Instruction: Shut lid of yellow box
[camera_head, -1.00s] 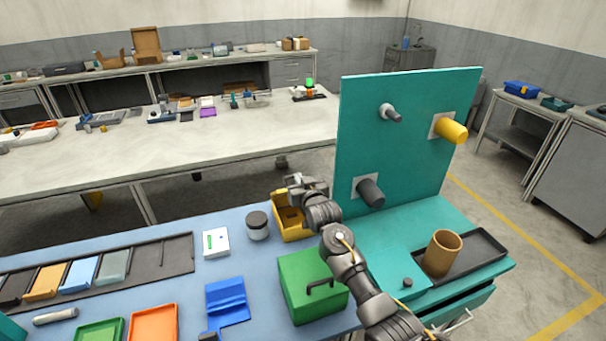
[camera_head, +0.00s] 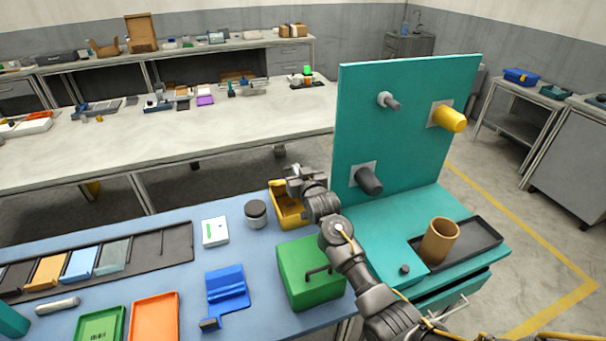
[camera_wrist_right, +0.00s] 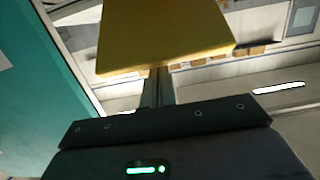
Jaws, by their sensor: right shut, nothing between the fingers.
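The yellow box (camera_head: 291,216) stands at the far edge of the blue bench top, left of the teal board. Its inside shows from above, so it is open. My right gripper (camera_head: 300,172) is over its back right part and hides some of it. In the right wrist view a flat yellow panel (camera_wrist_right: 165,35), which looks like the lid, is just beyond the shut fingers (camera_wrist_right: 157,80). I cannot tell whether the fingers touch it. My left gripper is not in view.
A green box (camera_head: 310,275) with a handle stands in front of the yellow box, under my right arm. A dark-lidded jar (camera_head: 256,214) stands just left of it. The teal board (camera_head: 400,130) rises to the right with pegs sticking out.

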